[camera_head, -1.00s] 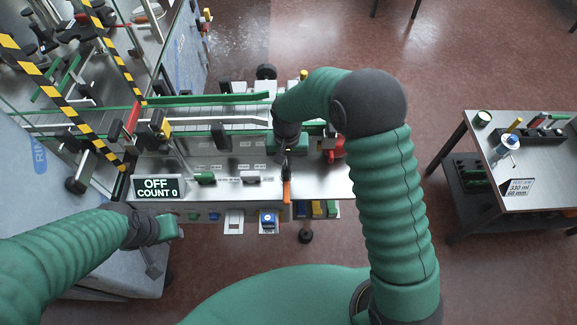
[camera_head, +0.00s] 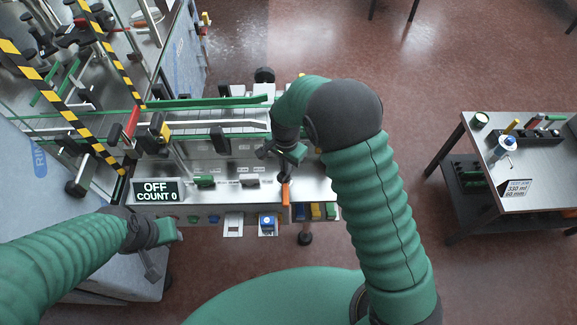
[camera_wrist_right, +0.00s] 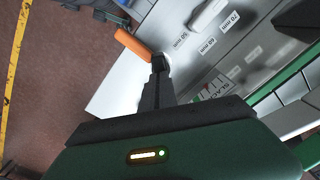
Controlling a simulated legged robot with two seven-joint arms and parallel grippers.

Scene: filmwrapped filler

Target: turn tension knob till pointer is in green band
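The tension knob cannot be picked out for certain; my right arm covers part of the machine's deck. A small scale with red and green marks beside the word SLACK (camera_wrist_right: 208,90) shows in the right wrist view, partly hidden by my gripper; no pointer can be read.
An orange handle (camera_head: 285,194) stands at the deck's front edge, near my right finger in the wrist view (camera_wrist_right: 133,43). A display (camera_head: 158,190) reads OFF, COUNT 0. Striped bars (camera_head: 100,140) stand at left. A side table (camera_head: 540,160) is at right, with open floor between.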

